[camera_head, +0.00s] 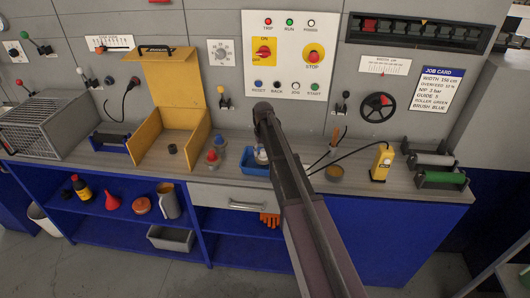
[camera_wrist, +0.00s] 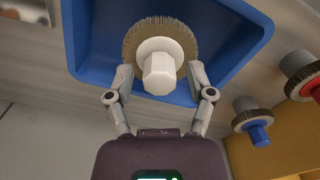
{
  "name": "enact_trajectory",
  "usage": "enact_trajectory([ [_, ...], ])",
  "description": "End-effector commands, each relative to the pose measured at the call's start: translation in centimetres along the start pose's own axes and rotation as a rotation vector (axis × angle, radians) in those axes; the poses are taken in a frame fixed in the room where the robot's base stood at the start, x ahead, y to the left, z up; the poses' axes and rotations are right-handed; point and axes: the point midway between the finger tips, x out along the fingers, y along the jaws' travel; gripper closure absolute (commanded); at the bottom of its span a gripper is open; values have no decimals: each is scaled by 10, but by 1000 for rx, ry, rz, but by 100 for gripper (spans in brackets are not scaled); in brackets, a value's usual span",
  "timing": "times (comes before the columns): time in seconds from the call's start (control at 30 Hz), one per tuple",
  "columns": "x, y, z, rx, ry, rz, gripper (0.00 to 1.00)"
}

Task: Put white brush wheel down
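The white brush wheel (camera_wrist: 158,55) has a tan bristle ring, a white flange and a white six-sided knob. It sits in the blue tray (camera_wrist: 88,50) in the wrist view. In the head view the wheel (camera_head: 262,156) is partly hidden by my arm, and the blue tray (camera_head: 254,170) stands on the bench. My gripper (camera_wrist: 159,76) has its fingers spread on either side of the white knob, with gaps between the fingertips and the knob. In the head view the gripper is hidden behind my arm.
Blue (camera_head: 212,156) and red (camera_head: 220,142) brush wheels stand left of the tray. A yellow open box (camera_head: 170,148) is farther left. A small tin (camera_head: 334,173), a yellow device (camera_head: 382,162) and rollers (camera_head: 440,179) are on the right. The control panel wall rises behind.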

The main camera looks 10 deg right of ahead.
Motion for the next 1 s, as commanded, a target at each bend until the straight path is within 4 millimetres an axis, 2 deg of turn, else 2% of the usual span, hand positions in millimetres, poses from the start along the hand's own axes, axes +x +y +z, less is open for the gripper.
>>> enact_trajectory([
  [0.47, -6, 0, 0, 0, 0, 0, 30],
  [1.0, -46, 0, 0, 0, 0, 0, 30],
])
